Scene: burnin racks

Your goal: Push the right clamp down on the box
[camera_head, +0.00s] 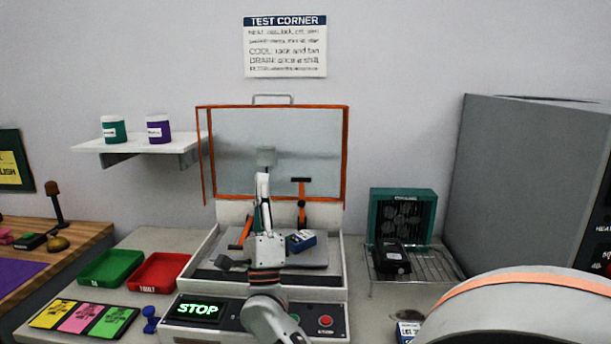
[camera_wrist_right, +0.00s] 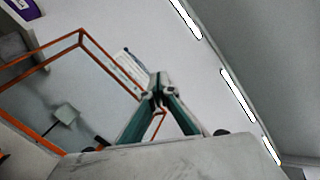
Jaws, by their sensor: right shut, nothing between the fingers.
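The test box (camera_head: 338,270) stands on the bench with its clear, orange-framed lid (camera_head: 345,150) raised. The right clamp (camera_head: 302,205) stands upright in it, with an orange stem and a dark crossbar on top. The other clamp (camera_head: 245,232), orange with a dark end, leans at a slant on the left. A small blue device (camera_head: 301,240) lies on the grey plate by the right clamp. My right gripper (camera_head: 263,178) is shut and empty, pointing up, left of the right clamp and apart from it in the picture. Its closed fingertips show in the wrist view (camera_wrist_right: 156,88). My left gripper is out of view.
Green (camera_head: 112,267) and red (camera_head: 160,272) trays sit left of the box. A teal fan unit (camera_head: 403,205) and a wire rack (camera_head: 430,265) stand to its right. A tall grey cabinet (camera_head: 520,180) stands at far right. My own arm covers the lower right.

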